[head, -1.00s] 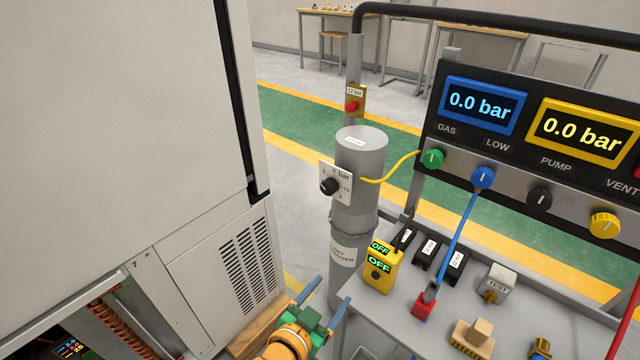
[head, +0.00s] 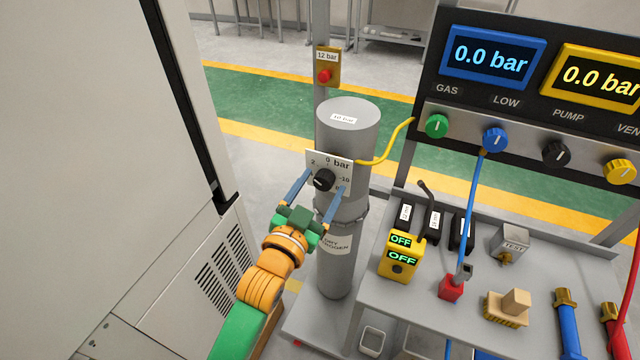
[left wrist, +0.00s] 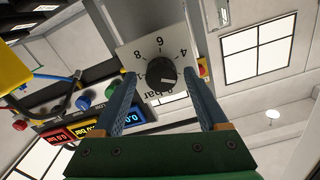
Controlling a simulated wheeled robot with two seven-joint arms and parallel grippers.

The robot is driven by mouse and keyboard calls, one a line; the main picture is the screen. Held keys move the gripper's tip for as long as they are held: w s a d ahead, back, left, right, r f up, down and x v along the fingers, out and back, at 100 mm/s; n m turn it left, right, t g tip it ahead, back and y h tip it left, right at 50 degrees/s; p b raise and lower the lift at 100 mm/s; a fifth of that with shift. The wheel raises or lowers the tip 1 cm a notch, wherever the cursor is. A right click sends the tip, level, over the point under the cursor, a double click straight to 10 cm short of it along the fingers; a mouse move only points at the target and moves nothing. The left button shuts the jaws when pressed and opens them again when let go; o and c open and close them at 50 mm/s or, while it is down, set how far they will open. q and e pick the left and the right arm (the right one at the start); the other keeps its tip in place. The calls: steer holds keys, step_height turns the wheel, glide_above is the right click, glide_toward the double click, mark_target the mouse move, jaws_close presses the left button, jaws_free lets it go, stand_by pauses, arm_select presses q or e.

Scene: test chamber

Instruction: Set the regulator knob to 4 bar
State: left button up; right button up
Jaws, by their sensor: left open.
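The regulator knob (head: 324,180) is black and round on a white dial plate (head: 342,161) marked in bar, fixed to the grey dry nitrogen cylinder (head: 348,138). In the left wrist view, the knob (left wrist: 161,75) shows a white pointer mark toward the lower right, and the numbers 4, 6 and 8 show on the dial plate (left wrist: 130,53). The exact setting cannot be read. My left gripper (head: 325,179) is open, with one blue finger on each side of the knob. Whether the fingers touch it cannot be told. My right gripper is not in view.
A tall light cabinet (head: 90,120) stands close on the left. A grey bench (head: 385,302) on the right holds a yellow OFF device (head: 398,258), a red connector (head: 450,287) and a brush (head: 506,308). A gauge panel (head: 500,25) reads 0.0 bar on both displays.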

arm_select(q)
steer(key=shift+w, duration=0.3)
jaws_close()
steer(key=shift+r+n+p, duration=0.15)
steer(key=shift+n+p, duration=0.75)
steer(key=n+p, duration=0.1)
steer(key=n, duration=0.1)
steer(key=shift+n+p, duration=0.3)
steer(key=shift+p, duration=0.05)
steer(key=shift+n+p, duration=0.65)
steer(key=shift+n, duration=0.55)
steer(key=shift+f+n+p, duration=0.2)
steer(key=shift+n+p, duration=0.3)
steer(key=shift+n, duration=0.8)
